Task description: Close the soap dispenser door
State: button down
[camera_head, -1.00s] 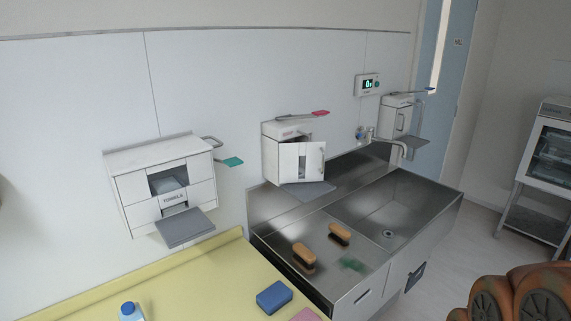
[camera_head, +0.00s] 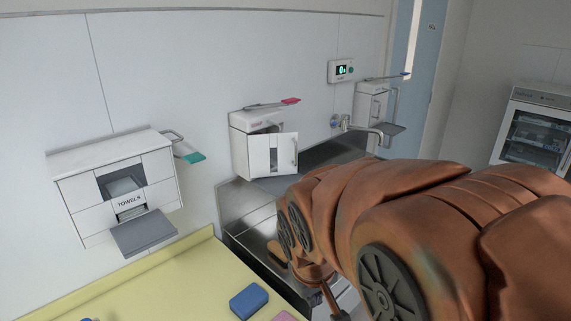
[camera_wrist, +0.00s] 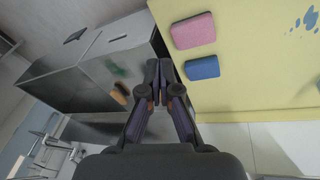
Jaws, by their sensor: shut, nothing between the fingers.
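The soap dispenser (camera_head: 240,146) is a white wall box with a red-tipped lever on top, mid-picture in the head view. Its white door (camera_head: 285,154) with a metal handle (camera_head: 294,150) stands ajar, swung out from the box, with a dark gap behind it. My orange arm fills the lower right of the head view and reaches over the sink, apart from the door in the picture. My gripper (camera_wrist: 159,72) shows in the wrist view, shut and empty, pointing toward the sink and counter edge. I cannot make out the door in the wrist view.
A steel sink (camera_head: 238,205) lies below the dispenser, mostly hidden by my arm. A towel dispenser (camera_head: 70,190) hangs at left. A second dispenser (camera_head: 367,103) and a faucet (camera_head: 362,128) are at right. The yellow counter (camera_wrist: 245,85) holds a pink sponge (camera_wrist: 193,31) and a blue sponge (camera_wrist: 202,68).

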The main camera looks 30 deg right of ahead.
jog(key=w+d+r+n+t+h+b, duration=0.35)
jog(key=w+d+r+t, duration=0.25)
jog(key=w+d+r, duration=0.55)
jog(key=w+d+r+n+t+h+b, duration=0.3)
jog(key=w+d+r+t+h+b, duration=0.45)
jog(key=d, duration=0.75)
jog(key=w+a+f+n+t+y+b, duration=0.1)
jog(key=w+a+f+n+y+b, duration=0.15)
jog(key=f+n+y, duration=0.45)
jog(key=w+a+f+n+t+y+b, duration=0.1)
jog(key=a+f+n+y, duration=0.25)
jog(key=n+y, duration=0.65)
jog(key=w+m+y+p, duration=0.1)
jog(key=w+p, duration=0.1)
jog(key=w, duration=1.1)
jog(key=shift+w+f+p, duration=0.2)
jog(key=shift+p, duration=0.1)
